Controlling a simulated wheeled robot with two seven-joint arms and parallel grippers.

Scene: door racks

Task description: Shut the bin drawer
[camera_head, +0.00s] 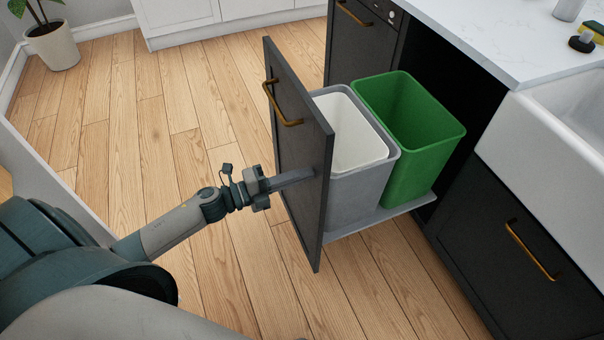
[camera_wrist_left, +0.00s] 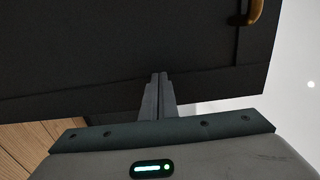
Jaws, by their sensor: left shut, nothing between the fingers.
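The bin drawer stands pulled out of the dark cabinet, with its dark front panel (camera_head: 298,150) facing left and a brass handle (camera_head: 281,104) on it. A grey bin with a white liner (camera_head: 352,130) and a green bin (camera_head: 412,130) stand in it on a grey base (camera_head: 385,215). My left gripper (camera_head: 310,174) is shut and empty, its fingertips at the outer face of the panel, below the handle. In the left wrist view the closed fingers (camera_wrist_left: 159,80) point at the dark panel (camera_wrist_left: 120,45); I cannot tell if they touch it. My right gripper is not in view.
A white countertop (camera_head: 520,35) and a white sink (camera_head: 560,125) are at the right, above a dark drawer with a brass handle (camera_head: 530,250). A potted plant (camera_head: 50,42) stands at the far left. The wooden floor left of the panel is clear.

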